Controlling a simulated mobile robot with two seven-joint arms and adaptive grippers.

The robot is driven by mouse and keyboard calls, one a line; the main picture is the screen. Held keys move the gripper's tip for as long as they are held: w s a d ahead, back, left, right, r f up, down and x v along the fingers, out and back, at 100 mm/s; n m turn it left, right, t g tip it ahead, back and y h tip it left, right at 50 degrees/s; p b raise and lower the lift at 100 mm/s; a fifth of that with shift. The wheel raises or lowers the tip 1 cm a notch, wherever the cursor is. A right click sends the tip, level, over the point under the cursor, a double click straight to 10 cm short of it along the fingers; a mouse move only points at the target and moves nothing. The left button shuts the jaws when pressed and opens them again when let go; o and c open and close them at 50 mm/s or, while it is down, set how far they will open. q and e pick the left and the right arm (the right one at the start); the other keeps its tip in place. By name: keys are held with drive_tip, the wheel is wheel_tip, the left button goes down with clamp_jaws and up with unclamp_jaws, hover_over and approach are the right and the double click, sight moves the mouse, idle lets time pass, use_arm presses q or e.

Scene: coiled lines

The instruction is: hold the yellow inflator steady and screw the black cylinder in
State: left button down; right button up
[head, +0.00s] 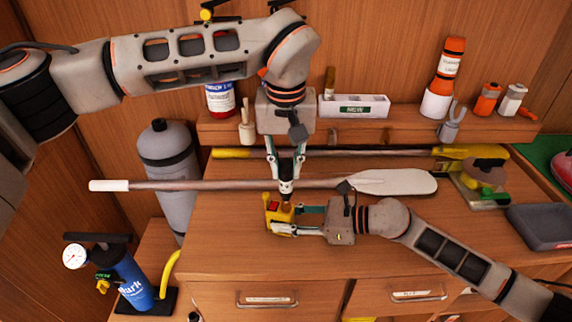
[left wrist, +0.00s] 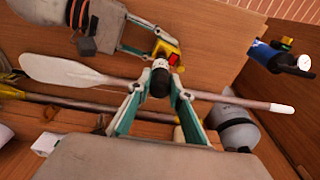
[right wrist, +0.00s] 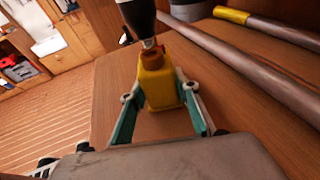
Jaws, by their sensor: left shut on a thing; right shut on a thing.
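The yellow inflator (head: 279,211) stands on the wooden bench top near its front edge. My right gripper (head: 298,221) is shut on its sides; the right wrist view shows the inflator (right wrist: 158,85) between the fingers (right wrist: 160,105). My left gripper (head: 285,176) points down from above, shut on the black cylinder (head: 286,190). In the left wrist view the cylinder (left wrist: 160,82) sits between the fingertips (left wrist: 158,92). In the right wrist view the cylinder's narrow pale end (right wrist: 149,43) is at the inflator's orange-brown top. I cannot tell how deep it sits.
A paddle (head: 395,182) lies across the bench close behind the grippers, with a second yellow-ended pole (head: 330,153) behind it. A grey tank (head: 168,160) and a blue pump (head: 133,283) stand at left. A shelf (head: 400,128) holds bottles and flares. Front right bench is partly clear.

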use_arm(q)
drive_tip(key=shift+f, duration=0.7)
idle(0.5)
drive_tip(key=m, duration=0.3)
drive_tip(key=shift+a, duration=0.1)
drive_tip(key=m, duration=0.3)
drive_tip(key=shift+h, duration=0.4)
drive_tip(key=c, duration=2.1)
unclamp_jaws()
